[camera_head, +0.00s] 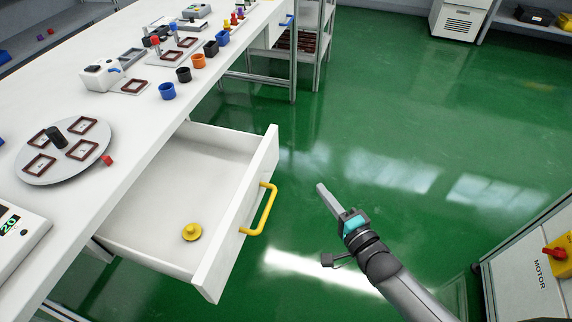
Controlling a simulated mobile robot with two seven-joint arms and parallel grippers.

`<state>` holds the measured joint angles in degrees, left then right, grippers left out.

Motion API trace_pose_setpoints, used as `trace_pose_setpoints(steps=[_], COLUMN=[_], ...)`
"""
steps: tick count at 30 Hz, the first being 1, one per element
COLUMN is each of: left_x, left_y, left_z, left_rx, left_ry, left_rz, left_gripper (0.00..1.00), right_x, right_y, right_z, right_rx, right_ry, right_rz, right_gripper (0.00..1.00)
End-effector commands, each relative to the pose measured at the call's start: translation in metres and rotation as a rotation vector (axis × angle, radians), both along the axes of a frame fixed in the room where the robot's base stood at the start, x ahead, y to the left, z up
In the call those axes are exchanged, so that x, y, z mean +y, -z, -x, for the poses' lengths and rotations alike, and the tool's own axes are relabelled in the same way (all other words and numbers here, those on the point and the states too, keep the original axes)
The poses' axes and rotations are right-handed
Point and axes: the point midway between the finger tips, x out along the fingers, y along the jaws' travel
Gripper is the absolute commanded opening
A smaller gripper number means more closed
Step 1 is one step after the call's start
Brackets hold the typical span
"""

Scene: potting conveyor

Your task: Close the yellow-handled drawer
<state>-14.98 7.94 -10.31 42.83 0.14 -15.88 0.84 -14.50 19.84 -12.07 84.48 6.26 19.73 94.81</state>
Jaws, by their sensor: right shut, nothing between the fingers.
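The white drawer (238,222) under the long white table is pulled out, with its inside showing. Its yellow handle (264,210) is on the front face, toward the right. A small yellow knobbed disc (192,232) lies on the drawer floor near the front. My right gripper (322,188) is shut and empty. It is to the right of the handle in the picture, over the green floor, and apart from the drawer front. My left gripper is not in view.
A cabinet marked MOTOR (540,270) with a red-and-yellow switch stands at the lower right. The green floor between is clear.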

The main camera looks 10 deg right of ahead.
Motion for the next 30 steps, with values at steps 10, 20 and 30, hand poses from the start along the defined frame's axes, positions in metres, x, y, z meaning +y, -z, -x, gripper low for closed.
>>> trace_pose_setpoints(steps=[10,20,30], left_x=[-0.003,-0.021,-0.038], left_y=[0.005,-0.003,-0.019], left_z=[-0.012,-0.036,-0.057], left_rx=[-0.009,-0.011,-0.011], left_ry=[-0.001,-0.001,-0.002], left_rz=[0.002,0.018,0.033], left_gripper=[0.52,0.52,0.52], right_x=[0.008,0.019,0.029], right_y=[-0.021,-0.020,-0.020], right_z=[-0.019,-0.061,-0.100], right_rx=[-0.054,-0.051,-0.050], right_ry=[-0.017,-0.016,-0.016], right_rz=[-0.109,-0.106,-0.106], right_gripper=[0.00,0.00,0.00])
